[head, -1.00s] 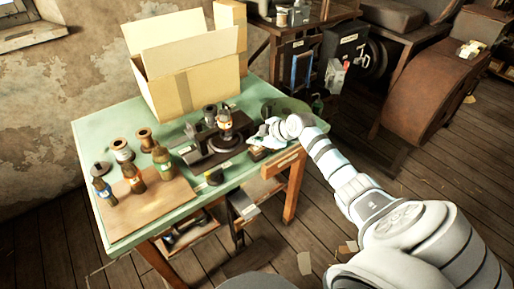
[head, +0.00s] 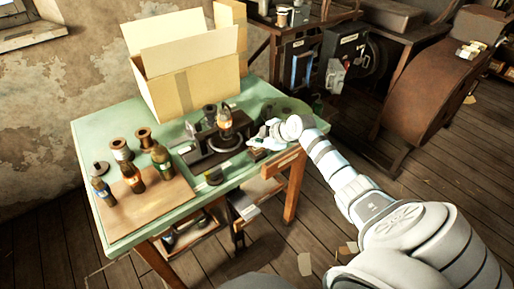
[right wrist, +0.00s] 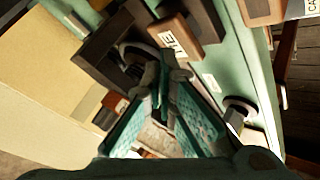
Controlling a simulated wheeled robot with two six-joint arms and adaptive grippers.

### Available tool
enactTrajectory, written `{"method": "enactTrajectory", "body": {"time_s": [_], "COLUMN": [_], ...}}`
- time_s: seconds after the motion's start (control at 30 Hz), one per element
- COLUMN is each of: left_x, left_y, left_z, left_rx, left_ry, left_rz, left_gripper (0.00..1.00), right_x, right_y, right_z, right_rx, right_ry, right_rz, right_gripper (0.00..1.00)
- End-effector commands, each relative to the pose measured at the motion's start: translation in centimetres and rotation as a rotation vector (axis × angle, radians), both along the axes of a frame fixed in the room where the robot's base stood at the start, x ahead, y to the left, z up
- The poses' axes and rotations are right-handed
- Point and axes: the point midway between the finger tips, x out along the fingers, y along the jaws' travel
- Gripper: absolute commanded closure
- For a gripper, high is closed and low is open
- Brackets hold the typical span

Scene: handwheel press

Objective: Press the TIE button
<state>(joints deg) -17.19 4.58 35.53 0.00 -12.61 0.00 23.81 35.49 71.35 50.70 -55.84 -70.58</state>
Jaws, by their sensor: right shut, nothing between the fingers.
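A brown block with a white TIE label (right wrist: 170,42) shows at the top of the right wrist view, beside a dark machine part. My right gripper (head: 258,142) is at the right end of the press, above a small brown block. In the right wrist view its fingertips (right wrist: 166,76) are together with nothing between them, just below the TIE label. Whether they touch the block cannot be told. My left gripper is not in view.
An open cardboard box (head: 185,85) stands at the table's back. A wooden board (head: 150,205) with several bottles lies at the front left, with spools (head: 122,150) behind it.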

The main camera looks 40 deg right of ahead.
Motion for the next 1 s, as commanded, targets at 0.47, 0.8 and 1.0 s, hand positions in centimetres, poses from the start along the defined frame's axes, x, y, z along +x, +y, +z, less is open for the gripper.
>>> {"method": "enactTrajectory", "body": {"time_s": [0.47, 0.8, 1.0], "left_x": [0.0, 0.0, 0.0], "left_y": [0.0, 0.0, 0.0], "left_z": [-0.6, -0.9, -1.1], "left_rx": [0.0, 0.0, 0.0], "left_ry": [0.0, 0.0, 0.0], "left_rz": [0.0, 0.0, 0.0], "left_gripper": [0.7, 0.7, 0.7], "right_x": [0.0, 0.0, 0.0], "right_y": [0.0, 0.0, 0.0], "right_z": [-0.6, -1.1, -1.3], "right_rx": [0.0, 0.0, 0.0], "right_ry": [0.0, 0.001, 0.001], "right_rz": [0.0, 0.001, 0.0], "right_gripper": [1.0, 1.0, 1.0]}}
